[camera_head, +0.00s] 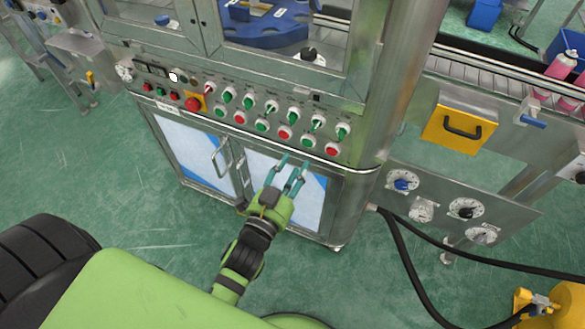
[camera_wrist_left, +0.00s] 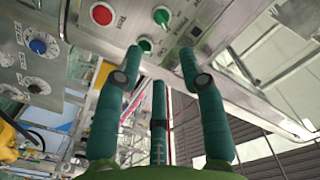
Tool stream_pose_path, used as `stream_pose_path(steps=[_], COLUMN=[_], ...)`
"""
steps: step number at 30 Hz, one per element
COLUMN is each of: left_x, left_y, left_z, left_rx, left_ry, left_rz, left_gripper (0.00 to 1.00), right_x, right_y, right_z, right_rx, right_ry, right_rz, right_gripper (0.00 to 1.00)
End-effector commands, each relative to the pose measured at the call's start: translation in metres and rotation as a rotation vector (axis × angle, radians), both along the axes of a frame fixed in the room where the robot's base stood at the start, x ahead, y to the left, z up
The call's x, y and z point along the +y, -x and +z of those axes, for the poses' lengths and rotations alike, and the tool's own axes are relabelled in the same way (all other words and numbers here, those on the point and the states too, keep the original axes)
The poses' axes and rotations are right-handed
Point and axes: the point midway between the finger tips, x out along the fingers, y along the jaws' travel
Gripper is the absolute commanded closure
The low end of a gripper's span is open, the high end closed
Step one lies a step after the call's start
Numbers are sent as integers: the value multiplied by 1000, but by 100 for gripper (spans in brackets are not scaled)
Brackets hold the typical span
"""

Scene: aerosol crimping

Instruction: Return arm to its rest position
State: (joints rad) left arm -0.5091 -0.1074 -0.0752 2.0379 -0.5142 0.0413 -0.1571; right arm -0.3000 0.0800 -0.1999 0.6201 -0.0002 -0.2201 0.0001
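My left gripper (camera_head: 287,175) reaches in from the bottom of the head view, in front of the machine's lower cabinet door and below the button panel (camera_head: 245,115). Its teal fingers are spread and hold nothing. In the left wrist view the fingers of the left gripper (camera_wrist_left: 160,65) stand apart, with a red button (camera_wrist_left: 102,14) and a green knob (camera_wrist_left: 161,16) beyond them. I cannot tell whether any finger touches the machine. My right gripper is in neither view.
A panel with several dials (camera_head: 466,208) is to the right of the cabinet. Black hoses (camera_head: 405,260) run below it. A yellow box with a handle (camera_head: 456,122) is above, near pink bottles (camera_head: 560,66) on a conveyor. Green floor (camera_head: 140,190) is clear at left.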

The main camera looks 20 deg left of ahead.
Motion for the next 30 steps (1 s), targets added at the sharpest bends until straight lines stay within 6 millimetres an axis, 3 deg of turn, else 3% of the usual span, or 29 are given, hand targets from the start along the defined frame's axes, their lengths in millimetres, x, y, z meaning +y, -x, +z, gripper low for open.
stream_pose_path(steps=[9,11,13,17,22,26,30], left_x=[-1,-2,-6,-16,-22,-15,4], left_y=[0,0,1,14,61,118,195], left_z=[-4,-16,-41,-123,-245,-327,-399], left_rx=[9,34,91,275,574,809,1059], left_ry=[3,10,29,84,159,199,227], left_rz=[-2,-6,-15,-35,-34,-1,67], left_gripper=[60,60,60,60,60,60,60], right_x=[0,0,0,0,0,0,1], right_y=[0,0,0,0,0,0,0], right_z=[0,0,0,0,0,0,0], right_rx=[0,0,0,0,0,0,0], right_ry=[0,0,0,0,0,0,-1], right_rz=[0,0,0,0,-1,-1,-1], right_gripper=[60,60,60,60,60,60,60])
